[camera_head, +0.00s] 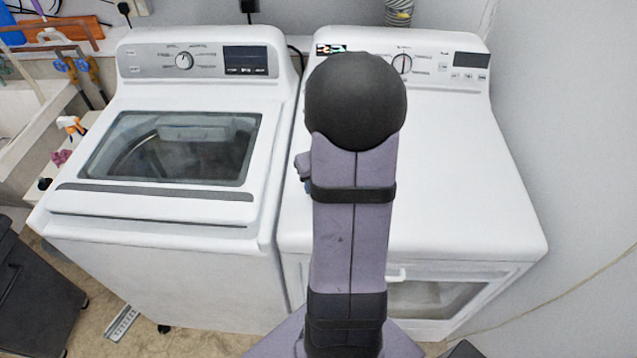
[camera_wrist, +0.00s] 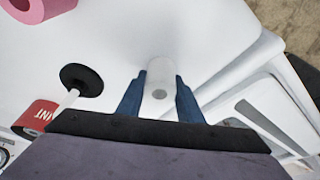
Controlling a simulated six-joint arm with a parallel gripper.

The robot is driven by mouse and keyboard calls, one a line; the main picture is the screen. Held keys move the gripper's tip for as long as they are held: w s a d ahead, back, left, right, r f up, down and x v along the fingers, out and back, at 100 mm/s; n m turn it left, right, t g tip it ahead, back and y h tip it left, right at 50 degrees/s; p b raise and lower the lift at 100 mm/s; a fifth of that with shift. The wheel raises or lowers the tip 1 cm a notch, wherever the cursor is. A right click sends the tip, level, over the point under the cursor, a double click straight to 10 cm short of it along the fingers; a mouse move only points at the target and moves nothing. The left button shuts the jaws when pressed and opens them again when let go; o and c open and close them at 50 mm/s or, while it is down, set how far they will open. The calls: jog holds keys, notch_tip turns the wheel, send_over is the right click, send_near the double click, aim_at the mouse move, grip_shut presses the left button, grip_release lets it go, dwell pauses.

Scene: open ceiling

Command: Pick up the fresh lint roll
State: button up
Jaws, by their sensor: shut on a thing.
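In the wrist view, my gripper (camera_wrist: 158,80) has its two blue fingers on either side of a white roll (camera_wrist: 160,72), which matches the fresh lint roll. The gripper is shut on it. The roll's round grey end faces the camera and its far end blends into the white surface behind. I cannot tell whether it still touches that surface.
The wrist view shows a pink roll (camera_wrist: 38,8) at the top left, a black disc on a white stick (camera_wrist: 82,80), and a red lettered object (camera_wrist: 36,117). The head view shows a washer (camera_head: 170,200) and a dryer (camera_head: 460,190) with a clear right top.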

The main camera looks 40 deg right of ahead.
notch_tip(320, 180, up, 10)
jog(key=f+b, duration=0.1)
jog(key=b, duration=0.1)
jog(key=s+d+m+p, duration=0.2)
jog(key=s+d+p, duration=0.1)
jog(key=d+p, duration=0.55)
jog(key=w+d+r+n+b, duration=0.1)
jog(key=w+d+r+n, duration=0.1)
jog(key=d+r, duration=0.3)
jog(key=shift+w+d+r, duration=0.4)
jog(key=shift+w+d, duration=0.5)
jog(key=shift+d, duration=0.2)
jog(key=shift+f, duration=0.15)
jog(key=shift+f+b, duration=1.9)
jog(key=shift+f, duration=0.25)
